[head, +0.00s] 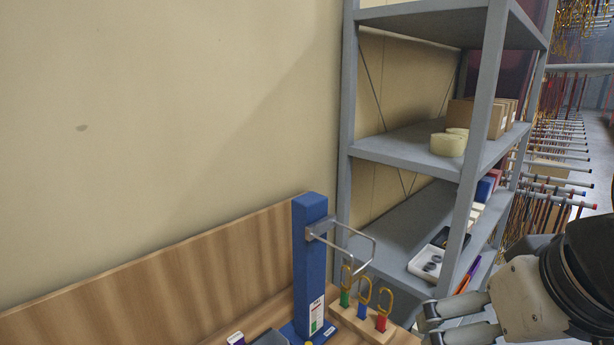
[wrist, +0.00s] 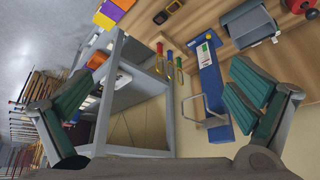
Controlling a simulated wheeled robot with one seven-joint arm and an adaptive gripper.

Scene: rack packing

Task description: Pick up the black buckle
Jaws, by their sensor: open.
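My gripper (head: 432,323) is at the lower right of the head view, beside the wooden bench's right end. In the wrist view my gripper (wrist: 155,90) has its two green-padded fingers wide apart with nothing between them. A small dark object (wrist: 162,17) lies on the wooden bench top (wrist: 208,12) at the top of the wrist view, beyond the fingers. It may be the black buckle, but it is too small to be sure. In the head view I cannot make out a buckle on the bench; its front part is out of frame.
A blue post (head: 308,265) with a metal wire loop (head: 350,242) stands on the bench. Beside it, a wooden block (head: 350,318) holds several coloured tags with yellow loops. A grey shelf rack (head: 400,150) stands behind, with a white tray (head: 428,262) on it.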

